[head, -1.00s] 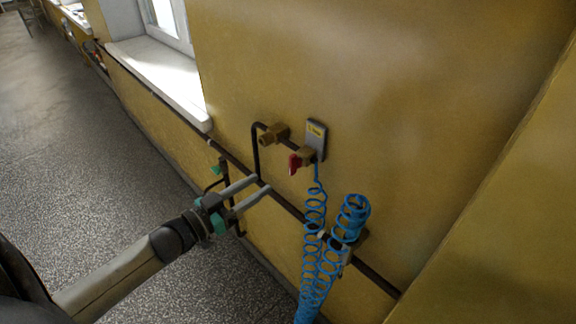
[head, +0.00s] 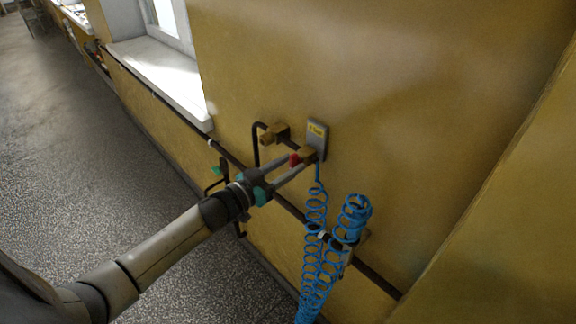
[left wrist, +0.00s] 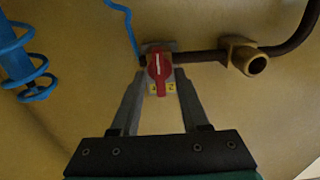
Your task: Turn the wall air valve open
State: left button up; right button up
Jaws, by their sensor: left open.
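The wall air valve is a brass body with a red handle (head: 294,159) on the yellow wall, below a small grey plate with a yellow label (head: 317,136). In the left wrist view the red handle (left wrist: 159,67) stands between the tips of my left gripper (left wrist: 158,82), its long axis about upright in that picture. My left gripper (head: 291,166) is open, with one finger on each side of the handle. I cannot tell whether the fingers touch it. In the head view the fingers partly cover the valve. My right gripper is not in view.
A blue coiled hose (head: 316,215) hangs below the valve, beside a second blue coil (head: 353,215). A brass fitting (head: 273,134) on a dark pipe sits left of the valve. A dark rail (head: 375,278) runs along the wall. A window sill (head: 160,80) is at the upper left.

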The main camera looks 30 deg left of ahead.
pick_arm(q)
grip_shut()
dwell(0.3)
jog(key=shift+m, duration=0.4)
jog(key=m, duration=0.3)
jog(key=shift+d+m, duration=0.1)
jog(key=shift+m, duration=0.3)
jog(key=m, duration=0.4)
jog(key=shift+d+f, duration=0.1)
jog(key=m, duration=0.5)
jog(key=shift+s+f, duration=0.1)
jog(key=shift+f, duration=0.05)
jog(key=m+b, duration=0.1)
jog(key=m, duration=0.3)
jog(key=shift+f, duration=0.1)
jog(key=shift+d+m+b, duration=0.1)
jog(key=shift+m+b, duration=0.2)
